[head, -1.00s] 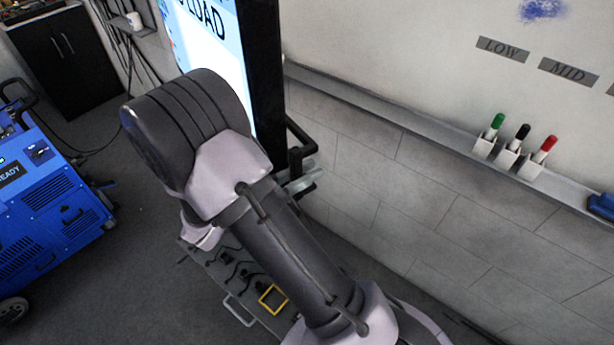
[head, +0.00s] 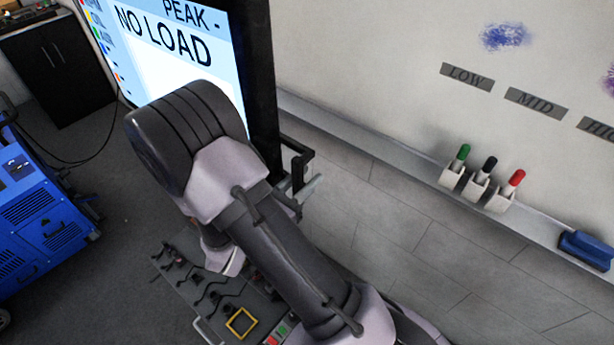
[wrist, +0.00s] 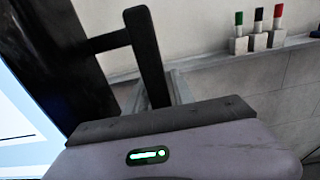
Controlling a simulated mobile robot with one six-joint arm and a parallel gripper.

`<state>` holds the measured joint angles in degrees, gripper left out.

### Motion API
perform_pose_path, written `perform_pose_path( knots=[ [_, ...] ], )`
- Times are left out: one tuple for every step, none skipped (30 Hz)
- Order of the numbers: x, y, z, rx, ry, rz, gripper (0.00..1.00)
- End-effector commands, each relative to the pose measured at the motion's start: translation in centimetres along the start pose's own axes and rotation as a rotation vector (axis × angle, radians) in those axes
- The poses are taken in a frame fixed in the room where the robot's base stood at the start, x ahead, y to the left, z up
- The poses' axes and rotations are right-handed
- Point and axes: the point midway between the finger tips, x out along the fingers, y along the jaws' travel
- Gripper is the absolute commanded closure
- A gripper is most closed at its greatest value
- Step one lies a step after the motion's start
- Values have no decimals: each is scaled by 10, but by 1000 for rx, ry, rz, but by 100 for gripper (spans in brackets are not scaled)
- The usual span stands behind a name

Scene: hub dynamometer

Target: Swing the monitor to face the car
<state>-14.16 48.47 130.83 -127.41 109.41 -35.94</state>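The monitor (head: 185,50) is a tall dark-framed screen at the upper middle of the head view, reading "PEAK -" and "NO LOAD". Its screen faces left, toward the blue machine's side. A dark handle (head: 299,158) sticks out from its right edge. In the wrist view the handle (wrist: 149,60) stands as a dark bar just beyond my gripper (wrist: 165,118), with the bright screen (wrist: 25,130) at the left. My arm hides part of the monitor's lower side. My fingers are mostly hidden, and I cannot tell whether they touch the handle. No car is in view.
A wall ledge (head: 375,150) with green, black and red markers and a blue eraser (head: 587,248) runs along the right. A blue machine (head: 40,215) stands at the left. A panel with levers (head: 195,285) lies below my arm. Grey floor is open between machine and panel.

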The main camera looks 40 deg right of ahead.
Motion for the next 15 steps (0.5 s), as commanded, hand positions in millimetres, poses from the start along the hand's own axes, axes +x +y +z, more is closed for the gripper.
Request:
perform_pose_path(
  knots=[
    [0, 0, 0, 0, 0, 0, 58],
    [0, 0, 0, 0, 0, 0, 58],
    [0, 0, 0, 0, 0, 0, 58],
    [0, 0, 0, 0, 0, 0, 58],
    [0, 0, 0, 0, 0, 0, 58],
    [0, 0, 0, 0, 0, 0, 58],
    [0, 0, 0, 0, 0, 0, 58],
    [0, 0, 0, 0, 0, 0, 58],
    [0, 0, 0, 0, 0, 0, 58],
    [0, 0, 0, 0, 0, 0, 58],
    [-2, 0, 0, 0, 0, 0, 58],
    [-5, 1, 0, 0, 0, 1, 58],
    [-8, 1, 1, 0, 0, 3, 58],
    [-12, 1, 1, 0, 0, 3, 58],
    [-20, 2, 1, 0, 0, 5, 58]
  ],
)
